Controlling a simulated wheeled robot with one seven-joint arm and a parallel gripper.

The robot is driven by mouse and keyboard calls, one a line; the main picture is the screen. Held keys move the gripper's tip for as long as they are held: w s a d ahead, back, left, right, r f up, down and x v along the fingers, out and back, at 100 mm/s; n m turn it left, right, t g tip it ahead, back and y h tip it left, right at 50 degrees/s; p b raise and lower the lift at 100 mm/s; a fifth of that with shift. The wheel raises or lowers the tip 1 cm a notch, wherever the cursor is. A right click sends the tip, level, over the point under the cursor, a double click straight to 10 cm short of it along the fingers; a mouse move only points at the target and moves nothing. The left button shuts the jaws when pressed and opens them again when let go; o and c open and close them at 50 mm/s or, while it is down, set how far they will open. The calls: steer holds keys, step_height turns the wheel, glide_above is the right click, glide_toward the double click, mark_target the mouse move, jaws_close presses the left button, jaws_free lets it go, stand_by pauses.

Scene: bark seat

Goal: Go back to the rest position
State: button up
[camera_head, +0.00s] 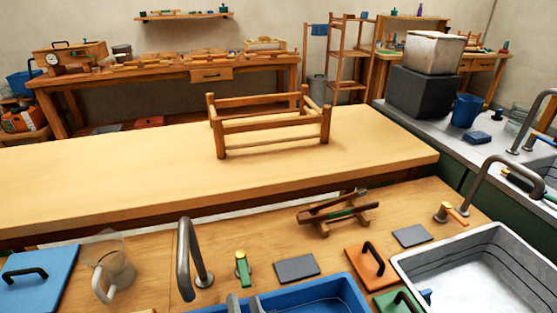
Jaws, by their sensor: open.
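My gripper (244,304) shows only as two grey fingertips at the bottom edge, with a gap between them and nothing seen in it. The rest of my gripper and my arm are out of frame. The fingers appear in front of the left end of a blue basin (345,288). A wooden seat frame (270,126) stands upright on the long light-wood table (110,165), well beyond my gripper and apart from it.
Near counter: grey tap (187,255), clear jug (118,262), blue lidded board (38,280), green-handled tool (242,268), dark slate (297,268), wooden rack (335,211), orange board (366,268) and white-rimmed sink (480,240). The long table is clear left of the frame.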

steer(key=s+d+r+m+g+h+p, duration=0.1)
steer(key=s+d+r+m+h, duration=0.2)
steer(key=s+d+m, duration=1)
steer(key=s+d+r+m+g+h+p, duration=0.1)
steer(key=s+d+r+m+h, duration=0.2)
steer(key=s+d+m, duration=1)
steer(key=s+m, duration=0.3)
steer(key=m, duration=0.2)
steer(key=shift+s+d+m+p, duration=0.2)
steer(key=shift+d+m+p, duration=0.15)
steer(key=shift+m+p, duration=0.05)
